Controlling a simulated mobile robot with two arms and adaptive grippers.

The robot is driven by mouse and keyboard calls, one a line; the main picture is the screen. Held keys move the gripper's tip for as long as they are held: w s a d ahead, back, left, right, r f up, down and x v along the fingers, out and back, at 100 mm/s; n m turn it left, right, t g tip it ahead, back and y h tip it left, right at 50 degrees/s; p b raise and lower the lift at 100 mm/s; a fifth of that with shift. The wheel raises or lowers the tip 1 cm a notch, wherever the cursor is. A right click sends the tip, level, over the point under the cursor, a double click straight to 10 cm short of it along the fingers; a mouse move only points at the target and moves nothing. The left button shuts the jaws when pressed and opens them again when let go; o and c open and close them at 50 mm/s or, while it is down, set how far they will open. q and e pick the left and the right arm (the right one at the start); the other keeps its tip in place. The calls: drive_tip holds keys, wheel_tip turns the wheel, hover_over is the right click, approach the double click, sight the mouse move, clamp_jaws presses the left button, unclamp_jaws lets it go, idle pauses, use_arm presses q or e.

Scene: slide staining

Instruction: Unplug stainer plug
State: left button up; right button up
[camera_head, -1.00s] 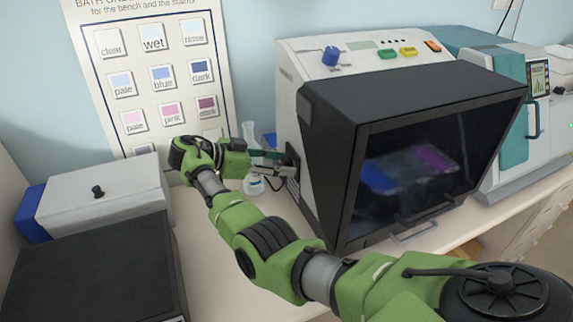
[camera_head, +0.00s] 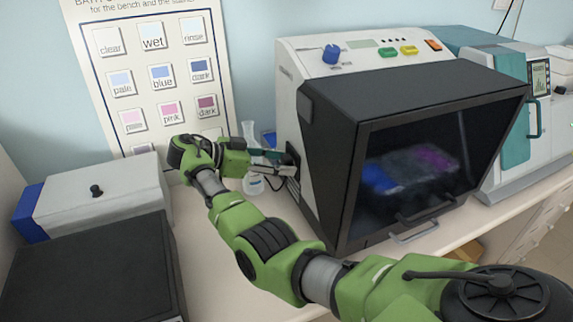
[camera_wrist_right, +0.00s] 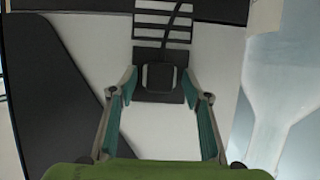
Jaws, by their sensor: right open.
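The stainer (camera_head: 330,75) is a white and black machine with a dark window, in the middle of the head view. Its plug (camera_wrist_right: 160,76) is a dark square block with a pale rim, on a dark plate on the stainer's side wall, in the right wrist view. My right gripper (camera_wrist_right: 158,84) is open, with one fingertip on each side of the plug; I cannot tell whether they touch it. In the head view my right gripper (camera_head: 285,167) reaches the stainer's left side, where the plug is mostly hidden. My left gripper is not in view.
A clear flask (camera_head: 251,185) stands behind my right gripper. Dark vent slots (camera_wrist_right: 163,20) with a cord across them are beside the plug. A grey box (camera_head: 105,200) and a black-topped unit (camera_head: 90,270) are at left. A teal and white machine (camera_head: 515,150) stands at right.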

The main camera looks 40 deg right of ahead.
clamp_jaws()
drive_tip(key=shift+w+a+f+b, duration=0.1)
drive_tip(key=shift+a+b, duration=0.2)
drive_tip(key=shift+b, duration=0.05)
drive_tip(key=a+b, duration=0.2)
drive_tip(key=w+a+b, duration=0.1)
drive_tip(key=a+b, duration=0.2)
drive_tip(key=shift+w+a, duration=0.1)
drive_tip(key=shift+w, duration=0.05)
idle(0.8)
idle(0.7)
